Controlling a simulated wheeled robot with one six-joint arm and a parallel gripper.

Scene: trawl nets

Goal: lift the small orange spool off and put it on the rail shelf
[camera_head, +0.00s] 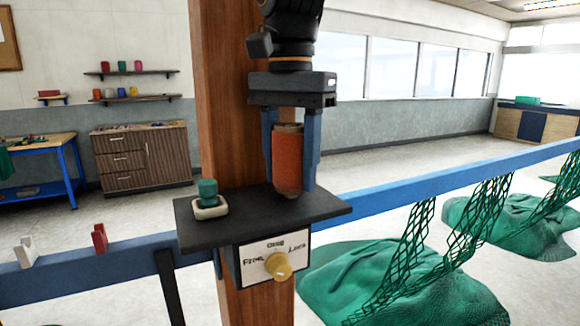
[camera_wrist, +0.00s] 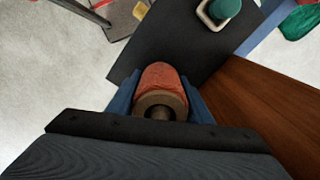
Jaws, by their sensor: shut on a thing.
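The orange spool (camera_head: 288,158) is upright between the two blue fingers of my gripper (camera_head: 290,165), which is shut on it. Its lower end is at the right part of the black rail shelf (camera_head: 325,208); I cannot tell whether it touches the shelf. In the wrist view the spool (camera_wrist: 160,80) shows its round end with a dark centre hole, between the fingers of my gripper (camera_wrist: 162,105), with the black shelf (camera_wrist: 150,45) beyond it. A green spool (camera_head: 208,190) stands in a pale square holder (camera_head: 210,207) on the shelf's left part.
A wooden post (camera_head: 225,100) rises behind the shelf. A panel with a yellow knob (camera_head: 278,265) is below it. The blue rail (camera_head: 390,190) runs across, with red (camera_head: 99,238) and white (camera_head: 25,251) clips at left. Green nets (camera_head: 400,280) hang at right.

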